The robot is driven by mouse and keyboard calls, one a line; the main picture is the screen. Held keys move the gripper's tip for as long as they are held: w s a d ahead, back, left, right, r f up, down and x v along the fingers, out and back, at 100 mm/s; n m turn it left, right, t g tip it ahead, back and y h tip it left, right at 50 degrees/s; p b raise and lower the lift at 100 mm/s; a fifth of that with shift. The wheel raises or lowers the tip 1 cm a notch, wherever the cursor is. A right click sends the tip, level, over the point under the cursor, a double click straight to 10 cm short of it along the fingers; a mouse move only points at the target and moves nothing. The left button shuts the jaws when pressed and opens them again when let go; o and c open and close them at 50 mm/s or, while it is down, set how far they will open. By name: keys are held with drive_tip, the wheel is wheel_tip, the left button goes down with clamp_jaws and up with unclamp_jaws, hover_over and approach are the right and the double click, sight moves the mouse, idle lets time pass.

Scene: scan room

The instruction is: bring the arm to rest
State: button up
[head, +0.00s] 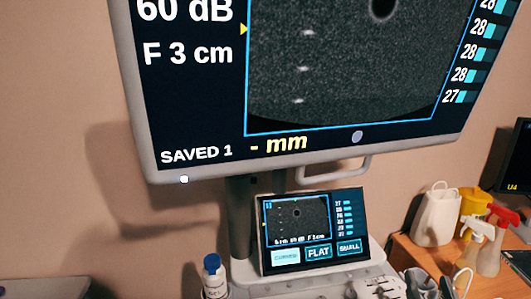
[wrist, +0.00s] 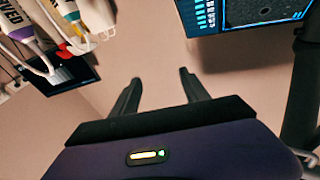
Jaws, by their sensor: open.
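My gripper (wrist: 160,90) shows in the wrist view, with its two dark fingers apart and nothing between them. Behind the fingers is the plain beige wall (wrist: 140,50). My arm and gripper do not show in the head view. In the wrist view the ultrasound screen (wrist: 250,12) is at the upper right, clear of the fingers.
The large ultrasound monitor (head: 350,142) fills the top of the head view, reading "SAVED 1" and "- mm". Below it are a small touch panel (head: 318,252) and a blue-capped gel bottle (head: 213,275). Spray bottles (head: 487,240) stand on a wooden table (head: 425,258) at right.

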drive_tip(key=s+a+f+n+g+y, duration=0.1)
drive_tip(key=s+a, duration=0.4)
drive_tip(key=s, duration=0.6)
drive_tip(key=s+a+f+n+g+y, duration=0.1)
drive_tip(key=s+a+f, duration=0.4)
drive_tip(key=s, duration=0.6)
drive_tip(key=s+a+f+n+g+y, duration=0.2)
drive_tip(key=s+a+f+y, duration=0.2)
drive_tip(key=s, duration=0.7)
drive_tip(key=shift+s+a+f+n+y, duration=0.2)
drive_tip(key=shift+s+a+n+y, duration=0.15)
drive_tip(key=shift+a, duration=0.3)
